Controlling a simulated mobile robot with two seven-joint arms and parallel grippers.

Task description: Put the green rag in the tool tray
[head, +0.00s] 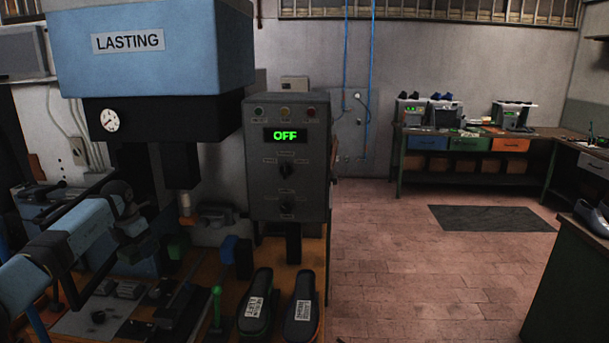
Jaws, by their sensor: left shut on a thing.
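My left arm comes in from the left, and its gripper (136,240) hangs under the press head, pointing down and away from me. The fingers are dark against a dark background and hard to make out. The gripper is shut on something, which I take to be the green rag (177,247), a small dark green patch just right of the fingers. The exact contact is not clear. A dark tray-like holder (40,205) with tools stands at the far left; I cannot tell for sure that it is the tool tray. My right gripper is not in view.
The blue LASTING press (155,45) and its control box (287,160), reading OFF, rise over the bench. Two dark shoe soles (257,307) with labels lie at the bench front, beside a green-handled tool (217,300). Open floor (400,260) lies to the right.

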